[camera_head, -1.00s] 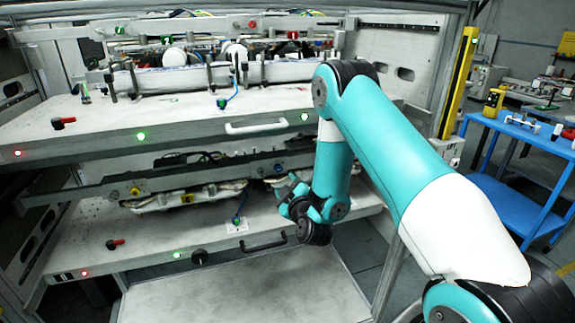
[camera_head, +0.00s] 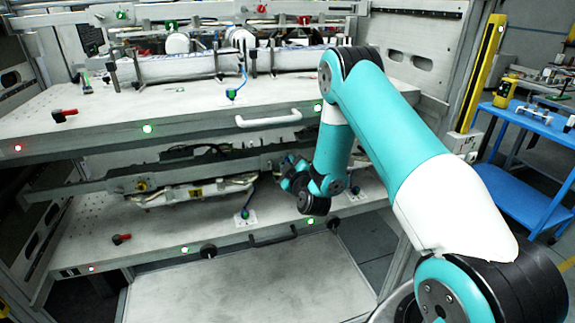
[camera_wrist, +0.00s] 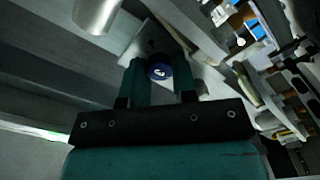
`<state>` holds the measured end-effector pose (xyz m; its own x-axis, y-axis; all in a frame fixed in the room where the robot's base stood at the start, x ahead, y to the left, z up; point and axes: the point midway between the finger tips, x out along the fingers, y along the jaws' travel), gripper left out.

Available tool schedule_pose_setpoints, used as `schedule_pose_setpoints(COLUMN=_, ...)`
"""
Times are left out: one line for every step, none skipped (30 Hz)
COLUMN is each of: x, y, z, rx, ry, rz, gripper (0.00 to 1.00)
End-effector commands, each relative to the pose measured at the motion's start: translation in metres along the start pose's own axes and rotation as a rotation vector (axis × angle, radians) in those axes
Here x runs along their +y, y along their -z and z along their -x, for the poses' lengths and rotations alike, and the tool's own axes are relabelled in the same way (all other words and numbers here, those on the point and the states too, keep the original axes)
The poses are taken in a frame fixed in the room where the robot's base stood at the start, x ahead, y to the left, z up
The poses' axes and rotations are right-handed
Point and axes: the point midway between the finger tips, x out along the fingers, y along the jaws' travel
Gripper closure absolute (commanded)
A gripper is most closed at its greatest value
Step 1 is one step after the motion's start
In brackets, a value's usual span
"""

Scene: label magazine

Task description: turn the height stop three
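In the wrist view, a round blue knob (camera_wrist: 160,72) with a white mark on its top sits between the two teal fingers of my gripper (camera_wrist: 161,78). The mark is too small to read with certainty, so I cannot confirm that this is height stop three. The knob fills the narrow gap and both fingers appear to touch it. In the head view, my gripper (camera_head: 288,168) is small and partly hidden by my wrist, over the right part of the lower deck (camera_head: 110,220). The knob it holds is hidden there.
Another stop with a blue-green knob (camera_head: 244,213) stands left of my gripper on the lower deck. The upper deck (camera_head: 185,108), with its white handle (camera_head: 268,119), hangs close above my wrist. A blue cart (camera_head: 525,200) stands at the right.

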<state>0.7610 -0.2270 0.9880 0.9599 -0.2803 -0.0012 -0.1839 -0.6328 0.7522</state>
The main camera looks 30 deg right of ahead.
Motion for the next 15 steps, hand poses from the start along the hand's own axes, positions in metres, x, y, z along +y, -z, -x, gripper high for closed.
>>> schedule_pose_setpoints(x=0.0005, y=-0.0001, z=0.0, rx=0.0, ry=-0.001, rz=0.0, gripper=0.9)
schedule_pose_setpoints(x=0.0004, y=-0.0001, z=0.0, rx=0.0, ry=-0.001, rz=0.0, gripper=0.97)
schedule_pose_setpoints(x=0.0004, y=0.0001, z=0.0, rx=0.0, ry=-0.001, rz=0.0, gripper=0.98)
schedule_pose_setpoints(x=-0.0067, y=0.0063, z=0.0021, rx=0.002, ry=0.003, rz=-0.004, gripper=0.97)
schedule_pose_setpoints(x=-0.0047, y=0.0056, z=0.0013, rx=0.003, ry=0.002, rz=-0.003, gripper=0.98)
schedule_pose_setpoints(x=-0.0039, y=0.0047, z=0.0009, rx=0.003, ry=0.002, rz=-0.002, gripper=0.98)
schedule_pose_setpoints(x=-0.0036, y=0.0043, z=0.0007, rx=0.004, ry=0.002, rz=-0.004, gripper=0.98)
schedule_pose_setpoints(x=-0.0034, y=0.0038, z=0.0005, rx=0.003, ry=0.003, rz=-0.006, gripper=0.98)
schedule_pose_setpoints(x=-0.0031, y=0.0033, z=0.0004, rx=0.003, ry=0.003, rz=-0.011, gripper=0.98)
schedule_pose_setpoints(x=-0.0029, y=0.003, z=0.0003, rx=0.003, ry=0.003, rz=-0.017, gripper=0.98)
schedule_pose_setpoints(x=-0.0027, y=0.0027, z=0.0002, rx=0.003, ry=0.003, rz=-0.024, gripper=0.98)
schedule_pose_setpoints(x=-0.0026, y=0.0024, z=0.0002, rx=0.003, ry=0.003, rz=-0.035, gripper=0.98)
schedule_pose_setpoints(x=-0.0025, y=0.0022, z=0.0002, rx=0.003, ry=0.003, rz=-0.046, gripper=0.98)
schedule_pose_setpoints(x=-0.0024, y=0.002, z=0.0001, rx=0.003, ry=0.003, rz=-0.058, gripper=0.98)
schedule_pose_setpoints(x=-0.0023, y=0.0018, z=0.0001, rx=0.003, ry=0.003, rz=-0.077, gripper=0.98)
